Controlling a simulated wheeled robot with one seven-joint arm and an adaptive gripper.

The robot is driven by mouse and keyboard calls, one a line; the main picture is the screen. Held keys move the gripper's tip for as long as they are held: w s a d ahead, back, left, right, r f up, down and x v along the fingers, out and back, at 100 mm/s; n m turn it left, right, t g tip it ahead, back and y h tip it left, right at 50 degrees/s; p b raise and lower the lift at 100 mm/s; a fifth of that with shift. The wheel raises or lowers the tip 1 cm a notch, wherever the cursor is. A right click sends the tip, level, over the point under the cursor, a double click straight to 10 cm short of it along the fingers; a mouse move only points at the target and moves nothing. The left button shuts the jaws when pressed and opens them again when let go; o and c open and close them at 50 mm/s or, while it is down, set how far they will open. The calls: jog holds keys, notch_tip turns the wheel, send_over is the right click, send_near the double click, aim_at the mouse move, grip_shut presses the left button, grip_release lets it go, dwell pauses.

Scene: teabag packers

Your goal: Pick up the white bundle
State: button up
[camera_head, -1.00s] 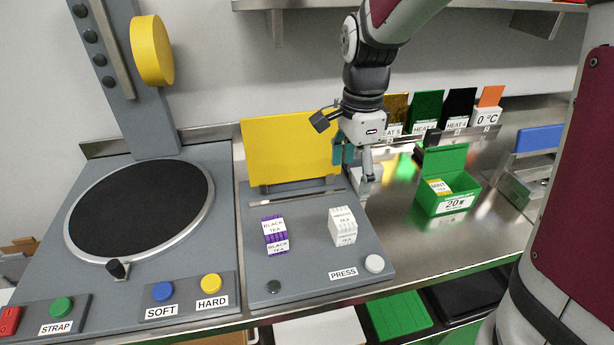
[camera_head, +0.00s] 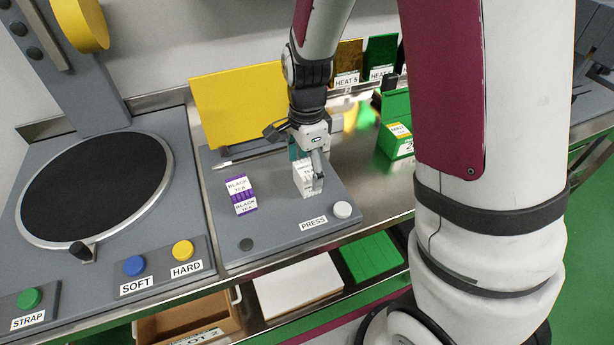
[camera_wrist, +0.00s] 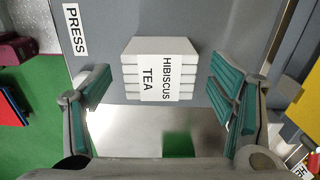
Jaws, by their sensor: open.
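The white bundle (camera_head: 303,184) is a small stack of white packets on the grey press plate (camera_head: 272,226). In the wrist view the white bundle (camera_wrist: 160,68) carries a "HIBISCUS TEA" label and lies ahead of and between the fingers. My gripper (camera_head: 308,160) is above and at the far side of the bundle in the head view and partly covers it. In the wrist view my gripper (camera_wrist: 161,97) is open, with a teal-padded finger on each side and gaps between them and the bundle. Whether a finger touches it elsewhere I cannot tell.
A purple black tea bundle (camera_head: 241,194) stands left of the white one. A yellow panel (camera_head: 238,100) rises behind the plate. A white button (camera_head: 342,210) sits at the plate's right corner. A green box (camera_head: 393,140) stands on the steel counter to the right.

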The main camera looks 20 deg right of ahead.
jog(key=shift+f, duration=0.8)
jog(key=c, duration=1.1)
jog(key=shift+c, duration=0.2)
jog(key=shift+r, duration=0.1)
jog(key=shift+r, duration=0.7)
notch_tip(320, 180, up, 2)
jog(key=shift+r, duration=0.25)
jog(key=s+d+p, duration=0.2)
jog(key=s+p, duration=0.1)
jog(key=s, duration=0.4)
jog(key=s+d+r+p, duration=0.1)
jog(key=s+p, duration=0.2)
jog(key=s, duration=0.5)
jog(key=shift+s+d, duration=0.3)
jog(key=shift+d, duration=0.05)
